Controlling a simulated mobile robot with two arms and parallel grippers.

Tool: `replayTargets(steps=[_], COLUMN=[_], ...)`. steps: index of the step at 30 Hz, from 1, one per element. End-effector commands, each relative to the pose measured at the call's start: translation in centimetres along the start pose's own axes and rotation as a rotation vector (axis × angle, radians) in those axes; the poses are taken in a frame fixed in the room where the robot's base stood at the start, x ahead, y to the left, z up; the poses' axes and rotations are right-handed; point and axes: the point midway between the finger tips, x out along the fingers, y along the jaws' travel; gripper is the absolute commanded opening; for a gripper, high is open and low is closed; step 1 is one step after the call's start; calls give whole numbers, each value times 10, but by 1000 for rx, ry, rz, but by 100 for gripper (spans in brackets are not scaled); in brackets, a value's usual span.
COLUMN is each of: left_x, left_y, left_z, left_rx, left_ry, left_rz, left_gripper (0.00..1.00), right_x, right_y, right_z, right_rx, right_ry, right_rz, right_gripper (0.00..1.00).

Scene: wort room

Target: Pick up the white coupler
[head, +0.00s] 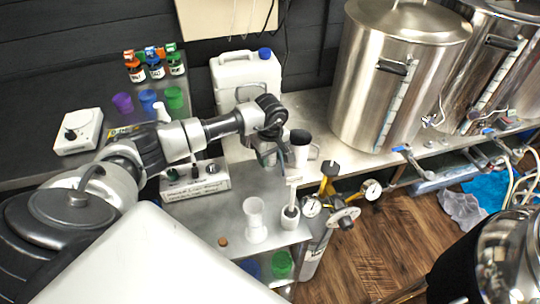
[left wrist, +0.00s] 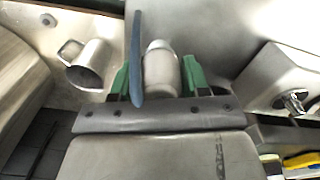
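A pale, off-white cylindrical piece with a narrower neck, apparently the white coupler (left wrist: 161,70), is between the green fingers of my left gripper (left wrist: 157,78) in the left wrist view. The fingers stand apart, one on each side of it. A thin blue-grey stick (left wrist: 135,50) crosses in front of the left finger and hides any gap there. In the head view my left gripper (head: 269,153) points down over the steel bench, beside a metal mug (head: 300,150). The piece's lower end is hidden, and I cannot tell whether it touches the bench. My right gripper is out of view.
A white jug (head: 240,80) stands behind the gripper and a large steel kettle (head: 385,90) to its right. A clear cup (head: 255,222), a small holder with a white stick (head: 290,213) and a brass gauge fitting (head: 328,185) are in front.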

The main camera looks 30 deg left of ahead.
Motion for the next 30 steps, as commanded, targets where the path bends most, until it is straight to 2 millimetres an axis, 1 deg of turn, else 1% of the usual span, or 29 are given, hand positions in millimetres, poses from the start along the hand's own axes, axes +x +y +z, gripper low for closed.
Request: replayTargets(steps=[1, 4, 11, 16, 20, 23, 24, 30], left_x=[0, 0, -1, -8, -24, -43, -46, -74], left_y=[0, 0, 0, 0, 1, 2, 13, 52], left_z=[0, 0, 0, -1, -1, 0, 7, 33], left_rx=[0, 0, 0, 1, 1, 3, 4, 5], left_ry=[0, 0, 0, 1, 2, 3, -1, 0], left_rz=[0, 0, 0, 2, 5, 6, 8, 7], left_gripper=[38, 22, 22, 22, 22, 22, 22, 22], right_x=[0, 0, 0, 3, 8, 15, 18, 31], right_y=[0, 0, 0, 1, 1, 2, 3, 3], right_z=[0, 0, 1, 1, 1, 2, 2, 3], right_rx=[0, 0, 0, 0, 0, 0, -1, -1], right_ry=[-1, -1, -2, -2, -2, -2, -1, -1], right_rz=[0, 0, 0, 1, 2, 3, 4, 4], right_gripper=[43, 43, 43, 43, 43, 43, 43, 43])
